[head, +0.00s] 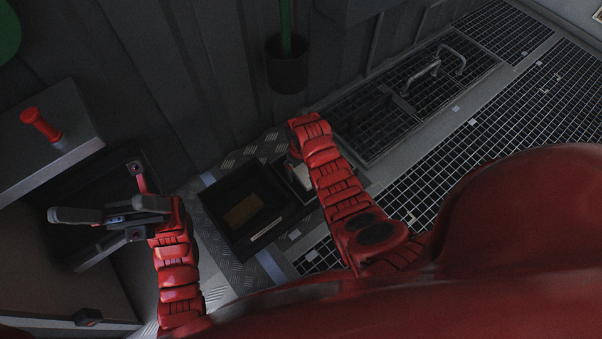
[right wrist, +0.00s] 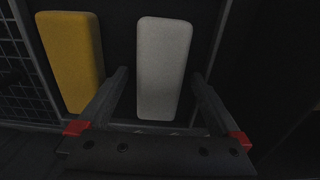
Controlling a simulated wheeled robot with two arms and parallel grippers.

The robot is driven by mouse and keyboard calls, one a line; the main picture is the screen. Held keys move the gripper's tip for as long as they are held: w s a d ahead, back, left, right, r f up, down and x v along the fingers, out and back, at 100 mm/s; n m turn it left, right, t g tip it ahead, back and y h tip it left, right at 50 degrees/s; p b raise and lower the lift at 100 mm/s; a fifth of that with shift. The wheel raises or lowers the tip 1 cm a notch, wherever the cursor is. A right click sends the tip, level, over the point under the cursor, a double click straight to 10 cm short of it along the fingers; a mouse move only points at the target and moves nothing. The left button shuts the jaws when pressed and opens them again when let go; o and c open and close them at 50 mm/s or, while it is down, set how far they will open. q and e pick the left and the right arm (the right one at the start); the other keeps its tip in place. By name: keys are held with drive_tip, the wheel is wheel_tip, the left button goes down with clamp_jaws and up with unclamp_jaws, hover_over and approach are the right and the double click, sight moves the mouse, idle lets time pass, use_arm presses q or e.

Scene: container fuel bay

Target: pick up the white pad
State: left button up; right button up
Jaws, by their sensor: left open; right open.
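The white pad (right wrist: 164,62) is an upright rounded block in the right wrist view. In the head view a pale piece of it (head: 301,177) shows beside my right arm, mostly covered. My right gripper (right wrist: 160,80) is open, with one finger on each side of the pad's lower part. I cannot tell whether the fingers touch it. In the head view that gripper is hidden by its arm. My left gripper (head: 65,240) is open and empty at the left, away from the pad.
A yellow pad (right wrist: 72,62) stands left of the white one. A black tray (head: 225,228) with a brownish patch inside lies between my arms. A red-knobbed grey box (head: 75,150) is at left. A dark cup (head: 287,75) with a green rod hangs on the wall. Metal grating (head: 480,140) lies right.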

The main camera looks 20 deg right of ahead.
drive_tip(key=shift+f, duration=0.2)
drive_tip(key=c, duration=1.4)
drive_tip(key=shift+o, duration=0.2)
